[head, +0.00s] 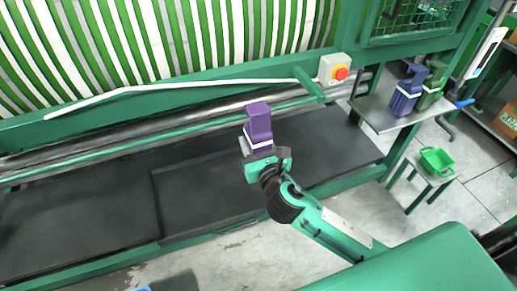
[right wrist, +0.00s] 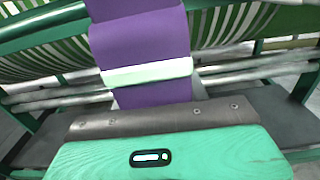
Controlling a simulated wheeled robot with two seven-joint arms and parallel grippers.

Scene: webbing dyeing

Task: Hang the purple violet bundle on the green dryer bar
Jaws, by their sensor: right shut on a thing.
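The purple violet bundle (head: 258,122) with a white band is held by my right gripper (head: 258,155). In the right wrist view the bundle (right wrist: 140,50) rises above the jaw, its pale band (right wrist: 148,72) across it. My right gripper is shut on the bundle's lower part. The green dryer bar (head: 215,124) runs along the front of the machine, behind the bundle in the head view. Whether bundle and bar touch cannot be told. My left gripper is in neither view.
A dark blue-purple bundle (head: 407,92) and a green one (head: 433,88) stand on a metal shelf (head: 385,122) at the right. A control box with a red button (head: 340,73) sits above the bar's end. A green basket (head: 437,161) rests on a small stand. Dark trays (head: 210,190) lie below.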

